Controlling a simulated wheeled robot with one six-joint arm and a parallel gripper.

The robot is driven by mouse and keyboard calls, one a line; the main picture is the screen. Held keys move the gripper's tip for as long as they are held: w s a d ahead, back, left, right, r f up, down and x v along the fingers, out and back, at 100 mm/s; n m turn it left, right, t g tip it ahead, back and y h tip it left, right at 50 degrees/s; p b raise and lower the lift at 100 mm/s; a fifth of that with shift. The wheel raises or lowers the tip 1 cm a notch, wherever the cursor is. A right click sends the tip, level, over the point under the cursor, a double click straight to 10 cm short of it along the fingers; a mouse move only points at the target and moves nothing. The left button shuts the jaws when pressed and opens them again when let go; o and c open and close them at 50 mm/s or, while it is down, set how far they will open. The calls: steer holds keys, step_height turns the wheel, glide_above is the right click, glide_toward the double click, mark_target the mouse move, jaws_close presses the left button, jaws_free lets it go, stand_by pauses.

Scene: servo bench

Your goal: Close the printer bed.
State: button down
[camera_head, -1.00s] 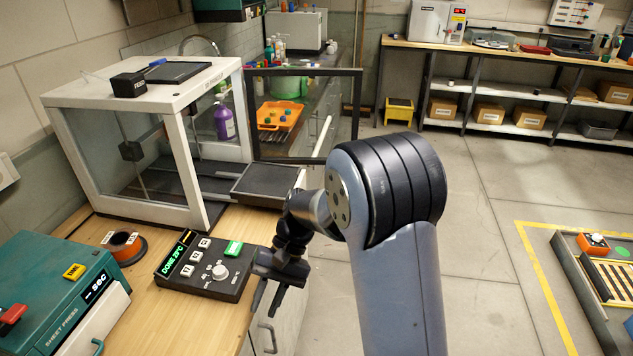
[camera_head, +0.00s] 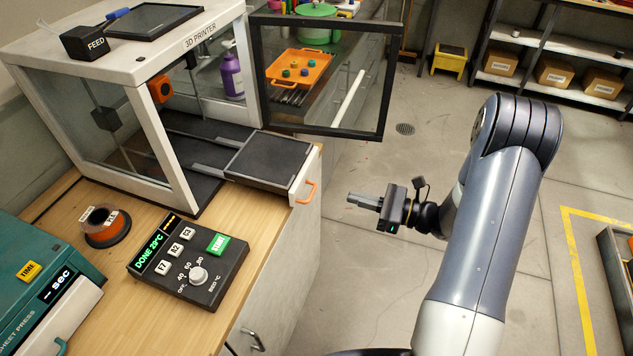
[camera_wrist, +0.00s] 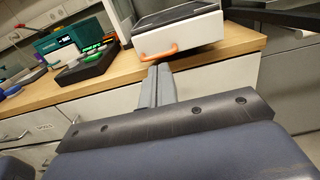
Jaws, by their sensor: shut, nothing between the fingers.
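The 3D printer (camera_head: 170,50) stands on the wooden bench with its framed glass door (camera_head: 325,75) swung open to the right. The dark printer bed (camera_head: 268,160) is slid out of the front on rails, past the bench edge side. Its white front carries an orange handle (camera_head: 305,192). In the wrist view the bed's white front (camera_wrist: 180,36) and orange handle (camera_wrist: 160,52) are ahead of the fingers. My gripper (camera_head: 350,199) is shut and empty. It is to the right of the handle, apart from it, pointing left toward it. It also shows in the wrist view (camera_wrist: 159,70).
A control box (camera_head: 188,262) with a green button and knob sits on the bench in front of the printer. A filament spool (camera_head: 105,225) and teal sheet press (camera_head: 45,280) are at left. The open door's lower edge is near the bed.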

mark_target(302, 184)
steer(key=p+x, duration=0.2)
steer(key=x, duration=0.9)
steer(key=shift+a+p, duration=0.15)
steer(key=shift+p, duration=0.2)
steer(key=shift+f, duration=0.1)
